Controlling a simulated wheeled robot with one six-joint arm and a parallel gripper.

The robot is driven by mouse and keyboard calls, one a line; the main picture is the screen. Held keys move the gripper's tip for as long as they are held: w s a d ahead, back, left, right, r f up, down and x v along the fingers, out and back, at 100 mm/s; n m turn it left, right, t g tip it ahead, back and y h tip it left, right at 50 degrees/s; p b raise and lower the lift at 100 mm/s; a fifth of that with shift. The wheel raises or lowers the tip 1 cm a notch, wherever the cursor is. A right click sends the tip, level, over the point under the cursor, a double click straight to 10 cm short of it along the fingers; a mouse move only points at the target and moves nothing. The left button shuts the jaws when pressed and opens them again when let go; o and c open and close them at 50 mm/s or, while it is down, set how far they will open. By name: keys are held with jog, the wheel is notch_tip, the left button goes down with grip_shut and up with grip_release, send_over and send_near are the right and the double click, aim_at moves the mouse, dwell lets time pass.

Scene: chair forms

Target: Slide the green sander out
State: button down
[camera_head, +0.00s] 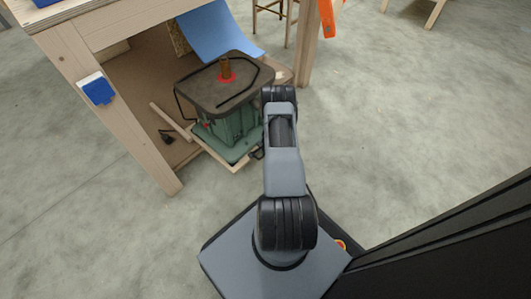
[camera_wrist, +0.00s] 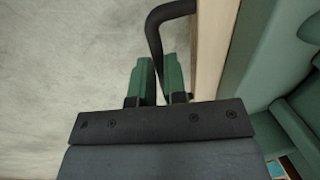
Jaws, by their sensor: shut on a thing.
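The green sander (camera_head: 228,127) stands upright on a wooden pull-out tray (camera_head: 208,151) under the workbench. It has a dark flat top with a red ring and a brown spindle. In the wrist view its green body (camera_wrist: 262,50) fills the right side. A black bar handle (camera_wrist: 155,32) sits at the tray's wooden front edge (camera_wrist: 208,55); it also shows in the head view (camera_head: 257,154). My gripper (camera_wrist: 158,75) is shut on this handle, with the bar between its two green fingers. In the head view my arm hides the fingers.
The workbench (camera_head: 135,115) has thick wooden legs (camera_head: 307,45) on both sides of the tray. A blue-and-white box (camera_head: 97,89) is on the near leg. A blue sheet (camera_head: 215,30) hangs behind the sander. The grey concrete floor (camera_head: 420,110) is clear to the right.

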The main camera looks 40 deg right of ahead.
jog(key=c, duration=1.2)
grip_release()
jog(key=shift+o, duration=0.2)
jog(key=shift+r, duration=0.1)
notch_tip(320, 180, up, 13)
jog(key=s+p, duration=0.2)
jog(key=p, duration=0.3)
jog(key=shift+s+r+p, duration=0.2)
jog(key=shift+s+p, duration=0.15)
jog(key=shift+p, duration=0.05)
jog(key=shift+d, duration=0.1)
